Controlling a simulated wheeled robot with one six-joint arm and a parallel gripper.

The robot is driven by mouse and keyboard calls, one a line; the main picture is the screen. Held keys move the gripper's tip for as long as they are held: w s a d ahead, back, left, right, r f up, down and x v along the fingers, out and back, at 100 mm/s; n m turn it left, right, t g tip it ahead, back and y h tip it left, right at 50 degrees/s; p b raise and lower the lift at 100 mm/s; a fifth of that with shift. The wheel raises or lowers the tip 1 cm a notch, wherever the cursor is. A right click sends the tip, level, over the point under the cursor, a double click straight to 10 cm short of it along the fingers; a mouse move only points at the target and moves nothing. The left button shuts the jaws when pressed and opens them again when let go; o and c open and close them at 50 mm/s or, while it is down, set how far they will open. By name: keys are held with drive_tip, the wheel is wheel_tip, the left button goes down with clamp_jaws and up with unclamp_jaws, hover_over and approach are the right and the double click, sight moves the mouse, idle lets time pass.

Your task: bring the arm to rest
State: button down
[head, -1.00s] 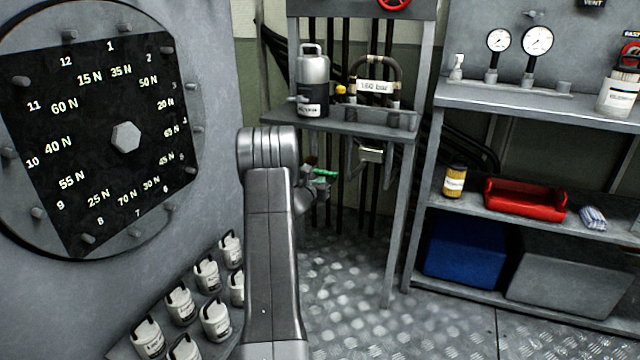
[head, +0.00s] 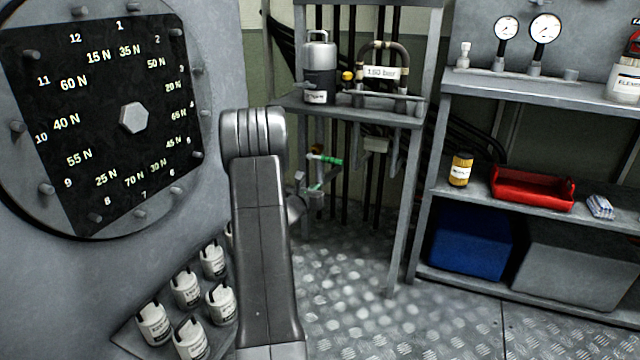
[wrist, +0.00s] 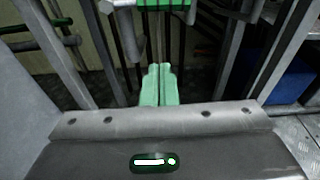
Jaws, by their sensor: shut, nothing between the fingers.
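My gripper (wrist: 157,86) shows in the wrist view as two pale green fingers pressed together, with nothing between them. It points away from the wrist plate, toward dark vertical pipes and grey frame legs. In the head view my arm rises at the lower centre, bent at a rounded grey joint.
A grey stand (head: 407,200) holds a canister (head: 319,68) and a gauge hose behind my arm. A green-handled fitting (head: 327,160) is below it. Labelled white canisters (head: 186,288) and a large dial (head: 95,120) are left. A shelf with a red tray (head: 532,190) is right.

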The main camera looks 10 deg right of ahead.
drive_tip(key=shift+v, duration=0.9)
drive_tip(key=w+d+r+p, duration=0.2)
drive_tip(key=w+d, duration=0.4)
drive_tip(key=w, duration=0.3)
drive_tip(key=shift+w+d+p, duration=0.2)
drive_tip(key=shift+d+p, duration=0.05)
drive_tip(key=shift+p, duration=0.45)
